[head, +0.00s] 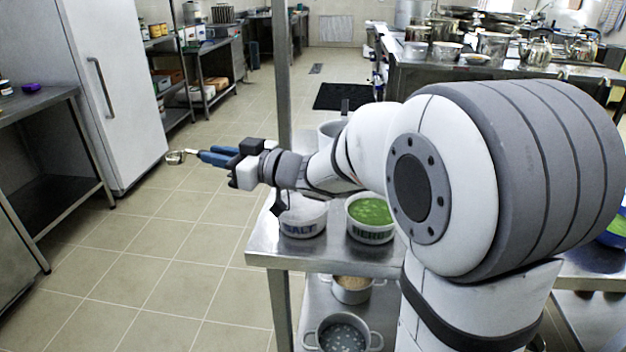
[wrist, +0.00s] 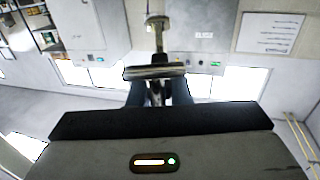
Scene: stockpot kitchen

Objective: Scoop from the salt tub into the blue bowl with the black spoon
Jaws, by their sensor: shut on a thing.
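My gripper (head: 205,157) points left over open floor, away from the tubs. Its blue fingers are shut on a small metallic-looking, spoon-like utensil (head: 175,157). In the wrist view, the utensil (wrist: 156,35) sticks out ahead of the fingers; its black colour cannot be confirmed. The white salt tub (head: 303,228), labelled SALT, stands on the steel table below and right of my wrist, its top partly covered by my arm. A blue thing with green (head: 610,240) at the right edge is mostly hidden by my arm; I cannot tell whether it is the blue bowl.
A herb tub (head: 371,233) with green contents stands right of the salt tub on the steel table (head: 330,262). Pots (head: 343,335) sit on its lower shelf. A steel post (head: 283,80) rises behind my wrist. The tiled floor (head: 160,260) at left is clear.

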